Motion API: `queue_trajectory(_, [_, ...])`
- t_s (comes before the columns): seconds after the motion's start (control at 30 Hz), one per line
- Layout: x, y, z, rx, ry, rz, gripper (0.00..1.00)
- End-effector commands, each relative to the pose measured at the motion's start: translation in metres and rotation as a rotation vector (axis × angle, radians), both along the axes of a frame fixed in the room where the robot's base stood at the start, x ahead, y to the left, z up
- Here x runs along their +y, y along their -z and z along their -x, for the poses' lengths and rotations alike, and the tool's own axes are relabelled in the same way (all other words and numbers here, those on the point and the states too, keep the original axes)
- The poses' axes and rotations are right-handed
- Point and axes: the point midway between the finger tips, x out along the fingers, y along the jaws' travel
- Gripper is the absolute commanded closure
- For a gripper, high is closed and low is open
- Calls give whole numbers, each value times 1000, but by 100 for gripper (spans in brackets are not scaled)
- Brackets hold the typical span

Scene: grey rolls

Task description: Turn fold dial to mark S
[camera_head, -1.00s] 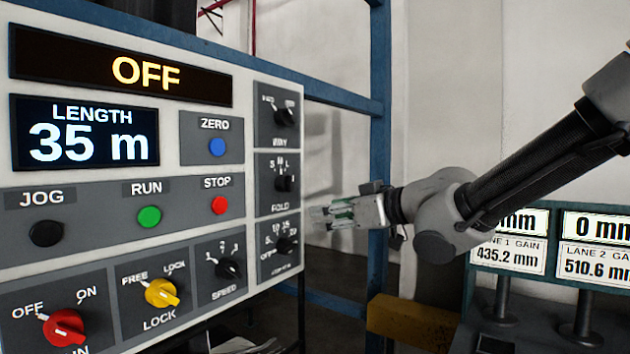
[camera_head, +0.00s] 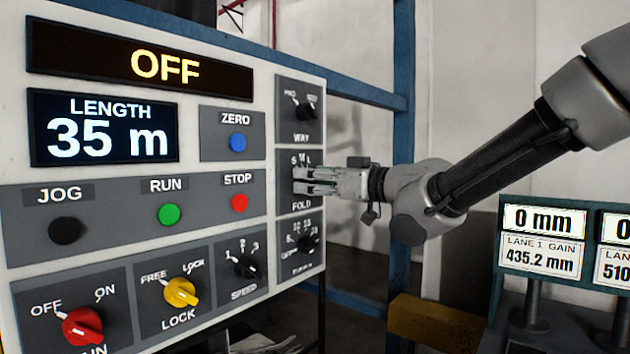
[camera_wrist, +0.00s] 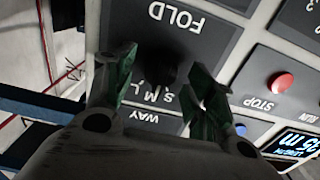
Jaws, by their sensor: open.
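The fold dial is a black knob (camera_wrist: 158,68) on a grey plate lettered FOLD, with marks S, M and L. In the wrist view it appears upside down, between and beyond the fingers of my gripper (camera_wrist: 160,84). The fingers are open, one on each side of the knob; I cannot tell whether they touch it. In the head view my gripper (camera_head: 303,180) is in front of the FOLD plate (camera_head: 299,203) and hides the knob. The S, M and L marks show just above the fingers. The mark the dial points to is hard to read.
The WAY dial (camera_head: 305,109) is just above and another dial (camera_head: 307,243) just below on the same panel. The STOP button (camera_head: 239,202) is to the left. A blue post (camera_head: 403,90) stands behind my wrist. A gauge display (camera_head: 543,240) is at the right.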

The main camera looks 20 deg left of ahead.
Motion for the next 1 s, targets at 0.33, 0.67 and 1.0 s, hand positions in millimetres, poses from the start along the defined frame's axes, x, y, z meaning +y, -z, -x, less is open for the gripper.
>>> queue_trajectory(0.33, [2, 0, -1, 0, 1, 1, 56])
queue_trajectory(0.67, [2, 0, -1, -1, 1, 1, 90])
queue_trajectory(1.0, [2, 0, -1, -106, 1, 45, 90])
